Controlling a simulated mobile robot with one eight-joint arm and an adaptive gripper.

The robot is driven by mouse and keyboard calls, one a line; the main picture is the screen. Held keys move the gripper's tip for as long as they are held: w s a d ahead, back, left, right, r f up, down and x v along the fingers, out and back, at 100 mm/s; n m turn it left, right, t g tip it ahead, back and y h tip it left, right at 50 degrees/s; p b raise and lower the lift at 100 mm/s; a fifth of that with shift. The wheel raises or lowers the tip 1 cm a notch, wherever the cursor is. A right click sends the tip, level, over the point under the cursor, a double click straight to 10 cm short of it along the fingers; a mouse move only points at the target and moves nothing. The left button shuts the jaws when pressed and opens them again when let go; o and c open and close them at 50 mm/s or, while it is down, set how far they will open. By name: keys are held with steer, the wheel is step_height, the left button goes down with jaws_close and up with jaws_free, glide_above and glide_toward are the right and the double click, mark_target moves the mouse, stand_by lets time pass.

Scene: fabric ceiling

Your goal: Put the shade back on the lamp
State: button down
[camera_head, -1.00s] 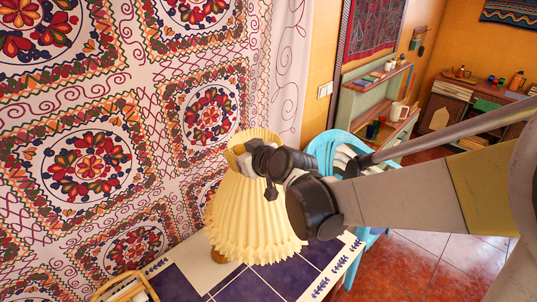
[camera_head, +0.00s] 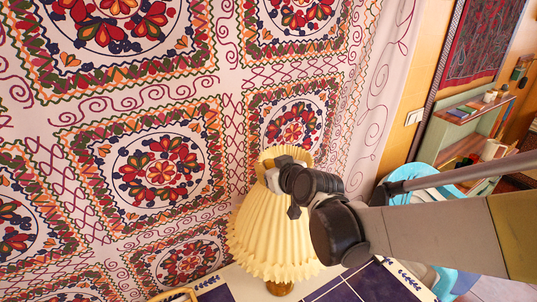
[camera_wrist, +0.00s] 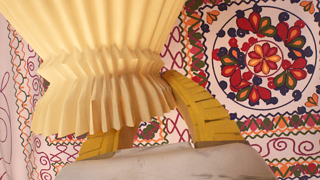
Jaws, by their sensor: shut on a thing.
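The pleated cream lampshade (camera_head: 270,240) hangs from my gripper (camera_head: 275,165) in the head view, wide end down. My gripper's yellow fingers are shut on the shade's narrow top end. In the wrist view the shade (camera_wrist: 95,40) fills the upper left, with the yellow fingers (camera_wrist: 160,130) at its ruffled narrow end. A brown, rounded piece, likely the lamp base (camera_head: 279,288), shows just under the shade's lower rim. The shade hides most of it, so I cannot tell whether the two touch.
A blue-and-white tiled table (camera_head: 345,290) lies below the shade. A patterned fabric (camera_head: 150,150) hangs close behind it. A light blue chair (camera_head: 420,180) stands at the right, behind my arm. A wooden-rimmed object (camera_head: 175,295) is at the bottom edge.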

mark_target(277, 210)
steer(key=shift+s+d+f+b, duration=0.1)
steer(key=shift+s+f+b, duration=0.1)
steer(key=shift+f+b, duration=0.2)
steer(key=shift+w+f+b, duration=0.15)
steer(key=shift+f+b, duration=0.45)
steer(key=shift+f, duration=0.15)
step_height(277, 210, down, 10)
steer(key=b, duration=0.9)
steer(key=c, duration=1.5)
jaws_free()
steer(key=shift+c, duration=0.2)
steer(key=v, duration=1.2)
